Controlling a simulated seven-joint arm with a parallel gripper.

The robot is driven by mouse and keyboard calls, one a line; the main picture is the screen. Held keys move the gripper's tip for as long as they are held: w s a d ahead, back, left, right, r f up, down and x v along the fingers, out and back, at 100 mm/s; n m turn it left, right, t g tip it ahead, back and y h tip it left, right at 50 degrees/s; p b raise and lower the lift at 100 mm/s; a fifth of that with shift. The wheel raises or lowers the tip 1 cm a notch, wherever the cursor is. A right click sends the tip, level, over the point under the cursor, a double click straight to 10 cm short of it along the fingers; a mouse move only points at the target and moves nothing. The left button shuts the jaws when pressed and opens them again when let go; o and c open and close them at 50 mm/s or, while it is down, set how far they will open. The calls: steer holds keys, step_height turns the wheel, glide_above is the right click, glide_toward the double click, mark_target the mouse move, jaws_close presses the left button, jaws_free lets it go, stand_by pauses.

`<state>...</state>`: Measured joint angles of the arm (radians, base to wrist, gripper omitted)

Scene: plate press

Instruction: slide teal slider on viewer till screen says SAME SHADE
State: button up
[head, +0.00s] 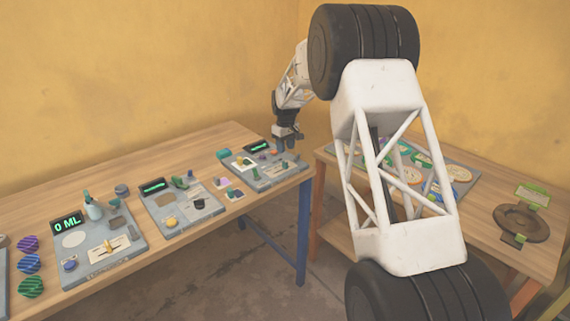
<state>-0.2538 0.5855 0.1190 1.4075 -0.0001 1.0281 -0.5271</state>
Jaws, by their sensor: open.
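My gripper (286,146) is open and points down, at the far right end of the left workbench. It is over or just above the back right part of a grey panel (266,179) with a small dark screen (257,147) and several coloured parts. This panel may be the viewer. The screen's green text is too small to read. I cannot make out a teal slider for certain, nor whether the gripper touches anything. A small teal-green block (222,154) sits at the panel's left back corner.
A middle panel (184,228) has a screen and a yellow knob. A nearer panel (110,262) reads 0 ML. Striped discs (30,262) lie at the left. The right table holds a round brown dish (521,222) and a board of discs. A floor gap separates the tables.

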mark_target(285, 162)
steer(key=shift+w+a+f, duration=0.1)
steer(key=shift+w+f, duration=0.05)
stand_by(0.3)
steer(key=shift+f, duration=3.9)
jaws_close()
